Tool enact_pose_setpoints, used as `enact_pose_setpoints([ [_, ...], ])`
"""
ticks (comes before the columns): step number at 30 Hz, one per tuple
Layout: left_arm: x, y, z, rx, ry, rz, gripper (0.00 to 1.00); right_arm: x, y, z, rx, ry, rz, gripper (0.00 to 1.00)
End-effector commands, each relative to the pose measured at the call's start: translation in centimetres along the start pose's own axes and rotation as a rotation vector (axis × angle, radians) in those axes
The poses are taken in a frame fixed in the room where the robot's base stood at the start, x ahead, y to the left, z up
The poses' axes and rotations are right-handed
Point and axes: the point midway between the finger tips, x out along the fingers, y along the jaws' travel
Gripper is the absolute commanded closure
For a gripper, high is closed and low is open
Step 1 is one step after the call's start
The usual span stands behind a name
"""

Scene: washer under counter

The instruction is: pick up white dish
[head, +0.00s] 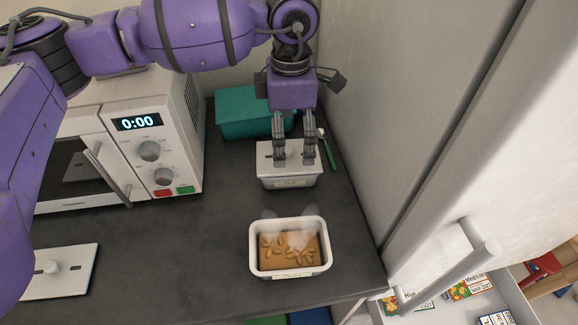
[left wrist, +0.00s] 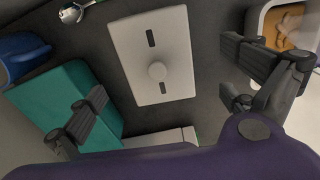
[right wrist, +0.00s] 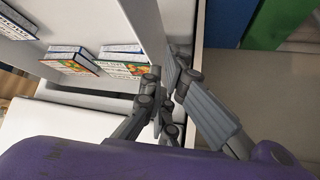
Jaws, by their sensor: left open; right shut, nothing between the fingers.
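A lidded white dish (head: 290,181) stands on the dark counter, with a knob on its flat lid; its lid (left wrist: 178,85) fills the middle of the left wrist view. My left gripper (head: 294,158) points down over this dish, fingers apart, nothing between them. In the head view its fingertips overlap the lid; I cannot tell whether they touch. A second white dish (head: 254,262), open and holding brown food with faint steam, stands nearer the counter's front edge. My right gripper (right wrist: 163,75) is shut and empty, seen only in the right wrist view.
A teal box (head: 243,113) stands behind the lidded dish, and a spoon (head: 328,150) lies to its right. A white microwave (head: 165,125) is left. A loose white lid (head: 68,271) lies front left. A tall pale cabinet (head: 420,120) bounds the right; an open drawer (head: 519,300) holds boxes.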

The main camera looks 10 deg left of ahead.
Motion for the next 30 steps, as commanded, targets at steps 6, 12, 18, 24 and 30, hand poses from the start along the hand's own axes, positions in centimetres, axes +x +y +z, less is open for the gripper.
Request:
enact_pose_setpoints([
  [6,1.3,0.0,-0.1,-0.001,0.002,-0.002,0.00,-0.4,0.1,0.7,0.001,-0.014,0.002,1.00],
  [12,3.5,0.2,-0.2,-0.003,0.001,0.000,0.00,-0.6,0.1,0.6,0.002,-0.014,0.002,1.00],
  [18,6.5,0.4,-0.4,0.000,0.000,0.000,0.00,-0.7,-0.2,-0.1,0.004,-0.006,-0.004,1.00],
  [24,7.8,0.4,-0.4,-0.001,0.000,0.001,0.00,-0.6,-0.5,-0.2,0.004,-0.006,-0.008,1.00],
  [30,7.8,0.4,-0.4,-0.001,0.000,0.001,0.05,-0.6,-0.4,-0.1,0.004,-0.008,-0.008,1.00],
])
